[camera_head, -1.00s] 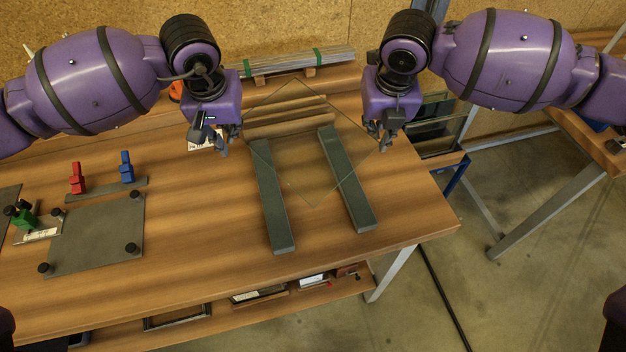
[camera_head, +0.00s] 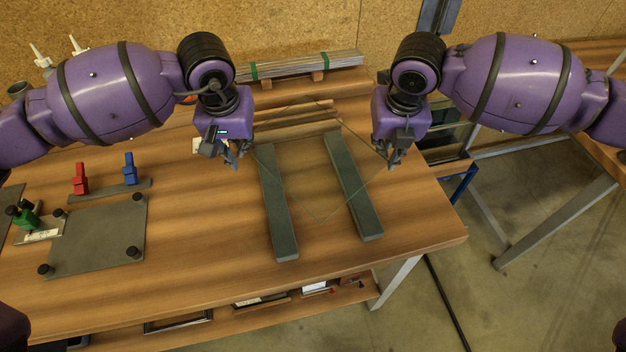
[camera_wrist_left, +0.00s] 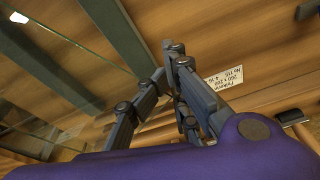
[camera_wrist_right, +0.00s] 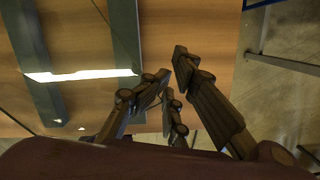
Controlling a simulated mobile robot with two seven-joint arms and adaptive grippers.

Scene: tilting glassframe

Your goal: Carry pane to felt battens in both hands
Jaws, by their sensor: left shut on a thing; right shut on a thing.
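The clear glass pane (camera_head: 312,185) is held flat-looking as a diamond over two dark grey-green battens, the left batten (camera_head: 279,215) and the right batten (camera_head: 356,200). The gap between pane and battens is hard to judge. My left gripper (camera_head: 238,160) is shut on the pane's left corner. My right gripper (camera_head: 391,163) is shut on its right corner. In the left wrist view, my left fingers (camera_wrist_left: 165,62) hide the gripped corner. In the right wrist view, my right fingers (camera_wrist_right: 165,85) stand beside the battens, and a bright reflection crosses the view.
Wooden strips (camera_head: 300,118) lie behind the battens, and a strapped stack (camera_head: 305,65) rests at the back. A grey plate (camera_head: 95,238) with black knobs and red (camera_head: 80,180) and blue (camera_head: 129,168) clamps stand at left. Bare table (camera_head: 205,240) lies between. The table's right edge is near.

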